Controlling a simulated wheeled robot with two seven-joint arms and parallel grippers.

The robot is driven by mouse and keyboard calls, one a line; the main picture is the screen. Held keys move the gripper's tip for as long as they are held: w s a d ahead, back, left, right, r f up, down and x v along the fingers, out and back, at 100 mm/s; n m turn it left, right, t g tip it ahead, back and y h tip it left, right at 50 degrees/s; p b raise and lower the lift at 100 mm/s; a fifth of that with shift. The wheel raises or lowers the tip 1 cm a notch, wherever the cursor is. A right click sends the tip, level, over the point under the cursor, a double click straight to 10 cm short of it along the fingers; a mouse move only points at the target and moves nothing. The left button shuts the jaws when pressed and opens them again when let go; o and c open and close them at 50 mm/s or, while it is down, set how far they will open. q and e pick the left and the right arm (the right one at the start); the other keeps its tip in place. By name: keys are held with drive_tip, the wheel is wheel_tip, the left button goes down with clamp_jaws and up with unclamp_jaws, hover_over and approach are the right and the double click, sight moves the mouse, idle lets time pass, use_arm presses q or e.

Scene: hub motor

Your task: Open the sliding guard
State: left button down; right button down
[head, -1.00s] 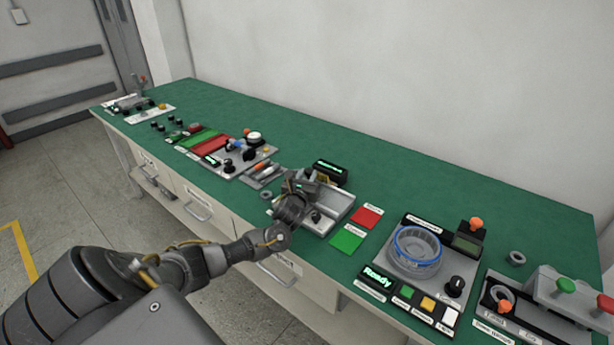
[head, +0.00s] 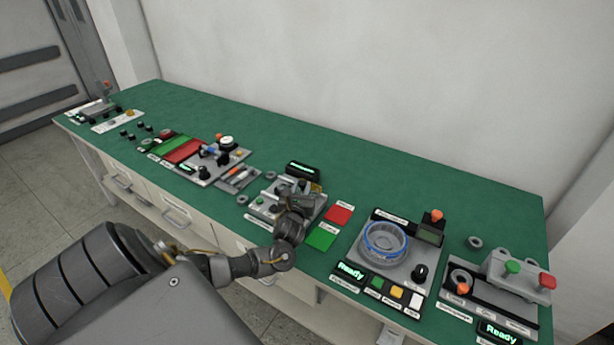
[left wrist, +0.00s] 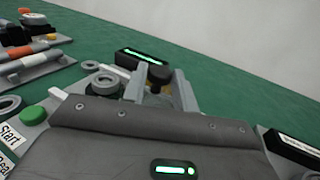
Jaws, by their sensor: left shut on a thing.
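The grey station (head: 258,209) stands mid-bench, with a small black lit display (head: 302,169) behind it. My left gripper (head: 303,193) is over the station's right half. The left wrist view shows its two grey fingers (left wrist: 161,88) shut around a dark, rounded piece (left wrist: 160,74), which looks like the guard's handle. My gripper hides most of the sliding guard, so its exact edges cannot be told. The station's left part shows bare, with round fittings (head: 270,190); a grey ring-shaped fitting also shows in the left wrist view (left wrist: 103,86). My right gripper is not in view.
A green pad (head: 321,240) and a red pad (head: 339,215) lie right of the station. Further right is a unit with a blue-ringed stator (head: 385,242). A grey plate with small parts (head: 237,180) lies close on the left. The bench behind is clear.

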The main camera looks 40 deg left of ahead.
use_arm(q)
drive_tip(key=shift+a, duration=0.1)
drive_tip(key=c, duration=1.1)
unclamp_jaws()
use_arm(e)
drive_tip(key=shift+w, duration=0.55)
use_arm(q)
drive_tip(key=shift+s, duration=0.1)
drive_tip(key=v, duration=1)
drive_tip(key=shift+s+d+f, duration=0.1)
drive_tip(key=shift+s+d, duration=0.15)
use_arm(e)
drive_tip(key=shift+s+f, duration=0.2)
